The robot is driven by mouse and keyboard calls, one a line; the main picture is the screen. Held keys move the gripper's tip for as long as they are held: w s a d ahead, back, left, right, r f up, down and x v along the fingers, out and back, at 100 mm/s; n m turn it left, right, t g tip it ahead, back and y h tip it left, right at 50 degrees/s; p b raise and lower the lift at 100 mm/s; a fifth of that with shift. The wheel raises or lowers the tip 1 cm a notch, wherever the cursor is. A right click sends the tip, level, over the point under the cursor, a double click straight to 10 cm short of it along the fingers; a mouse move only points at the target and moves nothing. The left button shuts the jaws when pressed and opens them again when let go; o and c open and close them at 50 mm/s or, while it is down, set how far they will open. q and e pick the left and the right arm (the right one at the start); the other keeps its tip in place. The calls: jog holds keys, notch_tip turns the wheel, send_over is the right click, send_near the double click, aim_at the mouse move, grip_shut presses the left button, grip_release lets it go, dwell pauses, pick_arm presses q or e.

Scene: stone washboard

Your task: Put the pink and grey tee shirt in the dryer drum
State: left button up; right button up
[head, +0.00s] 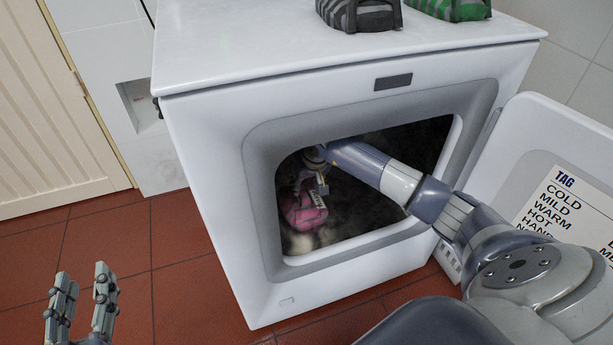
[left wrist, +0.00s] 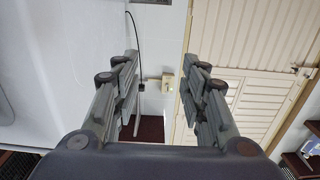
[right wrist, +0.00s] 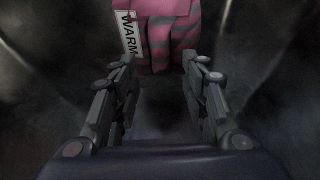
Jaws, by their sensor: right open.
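The pink and grey tee shirt (head: 304,208) is inside the dryer drum (head: 365,205), at the left of the opening. In the right wrist view the shirt (right wrist: 168,30) shows pink and grey stripes and a white tag reading WARM (right wrist: 130,34). My right gripper (head: 318,175) is inside the drum. In the right wrist view its fingers (right wrist: 158,75) are apart with nothing between them, and the shirt lies just beyond the tips. I cannot tell whether they touch. My left gripper (head: 82,285) is open and empty, low at the left, outside the dryer.
The dryer door (head: 560,165) stands open at the right, with a label headed TAG listing wash settings. A grey striped garment (head: 360,14) and a green striped garment (head: 450,8) sit on the dryer top (head: 270,45). Red floor tiles (head: 180,270) are clear at left.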

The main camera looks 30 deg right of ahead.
jog(key=shift+v, duration=0.85)
pick_arm(q)
jog(key=f, duration=0.1)
jog(key=f+g, duration=0.1)
jog(key=shift+s+a+f, duration=0.2)
jog(key=shift+f, duration=0.1)
